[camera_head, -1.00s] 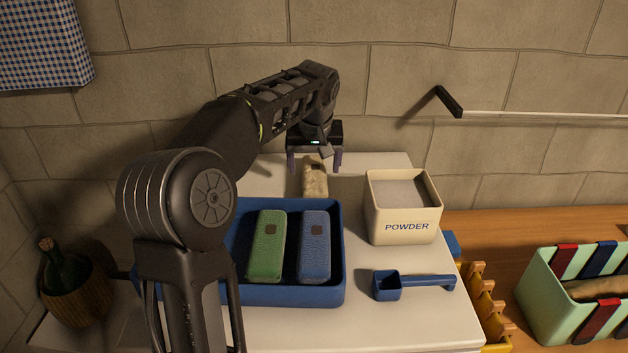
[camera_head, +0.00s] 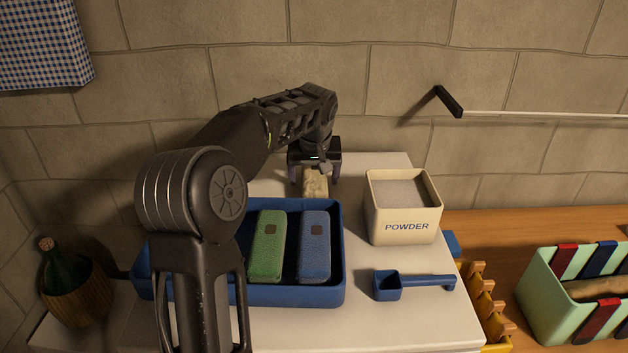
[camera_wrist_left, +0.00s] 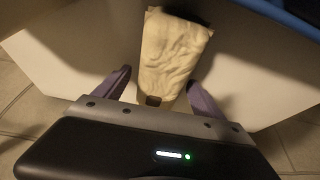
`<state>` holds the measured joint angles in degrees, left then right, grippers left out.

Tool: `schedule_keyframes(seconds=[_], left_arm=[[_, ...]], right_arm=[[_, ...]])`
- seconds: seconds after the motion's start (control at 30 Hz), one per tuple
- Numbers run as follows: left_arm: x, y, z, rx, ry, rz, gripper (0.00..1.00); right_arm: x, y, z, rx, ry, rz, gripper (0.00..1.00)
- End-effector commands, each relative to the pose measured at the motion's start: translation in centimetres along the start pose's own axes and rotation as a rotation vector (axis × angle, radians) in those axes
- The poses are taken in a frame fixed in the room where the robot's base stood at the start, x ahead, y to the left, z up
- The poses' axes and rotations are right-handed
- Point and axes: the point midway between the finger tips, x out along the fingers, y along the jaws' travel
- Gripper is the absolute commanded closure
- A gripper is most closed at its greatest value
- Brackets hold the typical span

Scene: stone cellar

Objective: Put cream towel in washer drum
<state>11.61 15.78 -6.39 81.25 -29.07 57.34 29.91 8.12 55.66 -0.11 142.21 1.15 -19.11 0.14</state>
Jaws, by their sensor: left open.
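The cream towel (camera_head: 315,184) is a small rolled bundle lying on the white machine top (camera_head: 370,317), just behind the blue tray. My left gripper (camera_head: 315,178) is above it, pointing down. In the left wrist view the cream towel (camera_wrist_left: 172,58) lies between the two spread purple fingers of my left gripper (camera_wrist_left: 160,85), with gaps at both sides. The gripper is open. A green towel (camera_head: 267,246) and a blue towel (camera_head: 314,246) lie in the blue tray (camera_head: 290,296). The washer drum and my right gripper are not in view.
A powder box (camera_head: 403,226) stands right of the cream towel, with a blue scoop (camera_head: 412,285) in front of it. A wicker bottle (camera_head: 75,288) is at the left. A mint basket (camera_head: 558,318) sits on a wooden surface at right. The stone wall is close behind.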

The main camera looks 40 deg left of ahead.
Motion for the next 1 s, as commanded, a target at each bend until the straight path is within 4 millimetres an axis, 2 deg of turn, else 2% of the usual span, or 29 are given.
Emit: schedule_keyframes(seconds=[0.13, 0.9, 1.0], left_arm=[[-0.02, 0.00, 0.00, 0.000, 0.000, 0.000, 0.21], [-0.02, -0.01, 0.00, 0.000, 0.000, 0.000, 0.84], [-0.04, 0.00, -0.02, 0.000, 0.000, 0.000, 0.88]], right_arm=[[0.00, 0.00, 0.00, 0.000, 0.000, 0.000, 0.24], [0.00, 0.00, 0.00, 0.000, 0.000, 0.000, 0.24], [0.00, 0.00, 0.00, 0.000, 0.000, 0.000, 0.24]])
